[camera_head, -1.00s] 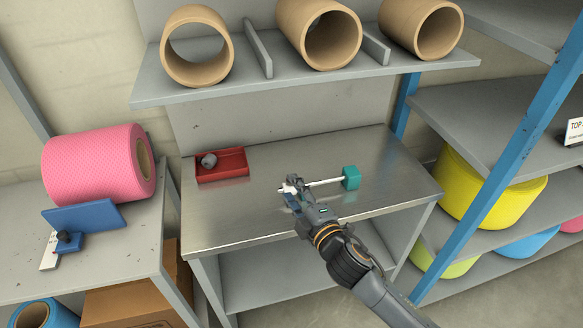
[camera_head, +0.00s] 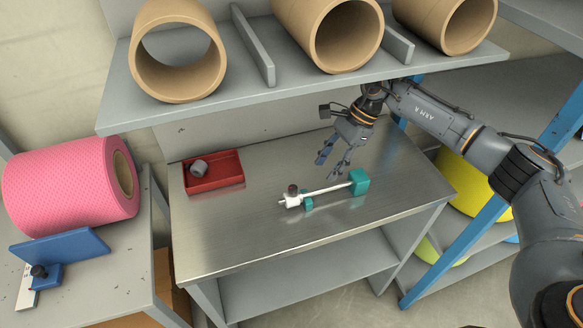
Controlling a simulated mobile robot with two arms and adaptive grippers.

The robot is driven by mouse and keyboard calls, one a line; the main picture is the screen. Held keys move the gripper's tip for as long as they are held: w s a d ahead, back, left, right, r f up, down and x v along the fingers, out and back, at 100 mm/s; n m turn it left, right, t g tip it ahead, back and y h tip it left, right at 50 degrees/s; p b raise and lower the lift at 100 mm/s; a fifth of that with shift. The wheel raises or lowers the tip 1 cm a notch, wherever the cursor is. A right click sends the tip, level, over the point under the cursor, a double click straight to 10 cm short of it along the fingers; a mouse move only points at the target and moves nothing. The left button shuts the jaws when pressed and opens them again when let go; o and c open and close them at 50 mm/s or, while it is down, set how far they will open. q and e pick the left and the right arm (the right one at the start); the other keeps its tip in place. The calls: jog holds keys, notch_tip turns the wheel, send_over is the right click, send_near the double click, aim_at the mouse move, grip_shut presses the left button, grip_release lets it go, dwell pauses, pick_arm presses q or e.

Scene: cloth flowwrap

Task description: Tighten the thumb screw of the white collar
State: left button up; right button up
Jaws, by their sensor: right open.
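The white collar (camera_head: 293,202) sits at the left end of a thin light rod (camera_head: 326,189) lying over the metal table. A dark thumb screw (camera_head: 292,188) stands up on top of the collar. A teal block (camera_head: 359,181) is at the rod's right end, and a small teal piece (camera_head: 308,204) is beside the collar. My right gripper (camera_head: 332,170) is open and empty, fingers pointing down, behind and above the rod, apart from the collar. My left gripper is not in view.
A red tray (camera_head: 214,184) with a grey round part (camera_head: 199,168) stands at the back left of the metal table (camera_head: 240,236). A shelf (camera_head: 300,83) with cardboard tubes overhangs the back. A pink roll (camera_head: 60,182) and a blue bracket (camera_head: 62,248) are at left. The table's front is clear.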

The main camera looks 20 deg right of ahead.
jog(key=d, duration=0.2)
jog(key=h+p, duration=0.1)
jog(key=p, duration=0.4)
send_near(294, 188)
jog(key=x, duration=0.6)
jog(key=shift+a+f, duration=0.15)
jog(key=shift+a, duration=0.05)
jog(key=shift+a+f, duration=0.15)
jog(key=shift+f, duration=0.1)
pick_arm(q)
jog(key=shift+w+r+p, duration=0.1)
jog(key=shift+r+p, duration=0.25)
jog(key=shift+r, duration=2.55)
pick_arm(e)
jog(key=shift+f, duration=0.5)
jog(key=shift+c, duration=0.3)
grip_shut()
